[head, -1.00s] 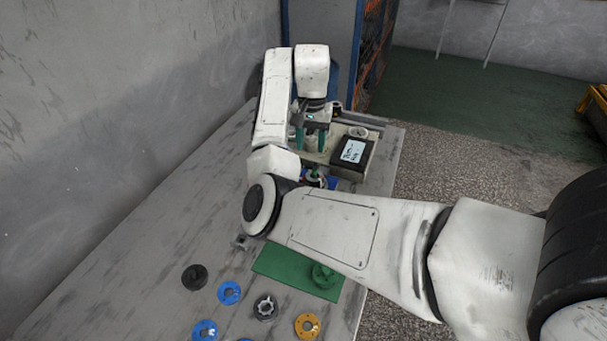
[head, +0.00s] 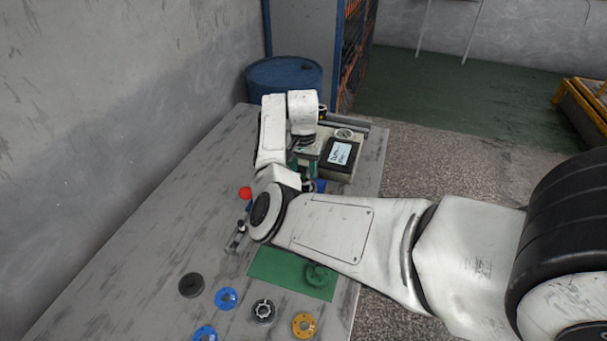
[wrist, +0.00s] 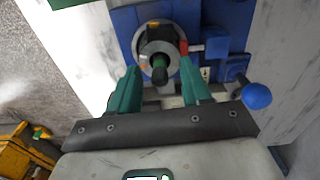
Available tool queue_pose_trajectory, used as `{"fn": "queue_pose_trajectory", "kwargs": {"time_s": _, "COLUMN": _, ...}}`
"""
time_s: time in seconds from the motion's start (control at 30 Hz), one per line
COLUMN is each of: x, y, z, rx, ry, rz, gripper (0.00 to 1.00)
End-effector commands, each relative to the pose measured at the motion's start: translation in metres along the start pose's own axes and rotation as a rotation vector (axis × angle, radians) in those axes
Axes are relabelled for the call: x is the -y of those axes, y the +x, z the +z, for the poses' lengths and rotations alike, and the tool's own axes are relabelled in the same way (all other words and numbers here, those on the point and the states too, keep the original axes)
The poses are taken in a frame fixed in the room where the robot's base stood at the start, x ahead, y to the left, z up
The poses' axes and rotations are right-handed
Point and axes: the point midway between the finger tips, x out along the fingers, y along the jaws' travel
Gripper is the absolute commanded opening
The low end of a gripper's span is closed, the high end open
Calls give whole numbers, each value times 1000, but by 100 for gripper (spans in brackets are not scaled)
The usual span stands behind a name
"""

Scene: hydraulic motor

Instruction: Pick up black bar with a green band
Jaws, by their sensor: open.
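In the wrist view, a dark bar with a green band (wrist: 160,66) is seen nearly end-on. It stands in a round grey ring on a blue fixture (wrist: 126,22). My gripper (wrist: 158,74) is open, with one green finger on each side of the bar and visible gaps between. I cannot tell how far the fingertips reach along it. In the head view, my gripper (head: 302,170) is low over the far part of the table, and my arm hides most of the fixture. The bar cannot be made out there.
A blue-knobbed lever (wrist: 257,96) is right of the fixture in the wrist view. A red knob (head: 245,193) stands left of my arm. A green mat (head: 280,270) and several round parts lie nearer.

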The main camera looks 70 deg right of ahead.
Motion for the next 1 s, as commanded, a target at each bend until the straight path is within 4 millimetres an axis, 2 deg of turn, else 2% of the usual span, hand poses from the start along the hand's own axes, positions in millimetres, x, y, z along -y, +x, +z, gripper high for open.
{"fn": "queue_pose_trajectory", "kwargs": {"time_s": 0.1, "x": 0, "y": 8, "z": 0, "rx": 1, "ry": 1, "rz": 0, "gripper": 48}}
{"fn": "queue_pose_trajectory", "kwargs": {"time_s": 0.33, "x": 0, "y": 10, "z": 0, "rx": 0, "ry": 1, "rz": -1, "gripper": 48}}
{"fn": "queue_pose_trajectory", "kwargs": {"time_s": 0.83, "x": 0, "y": 10, "z": 0, "rx": 0, "ry": 1, "rz": 0, "gripper": 1}}
{"fn": "queue_pose_trajectory", "kwargs": {"time_s": 1.0, "x": 0, "y": 10, "z": 0, "rx": 0, "ry": 1, "rz": 0, "gripper": 0}}
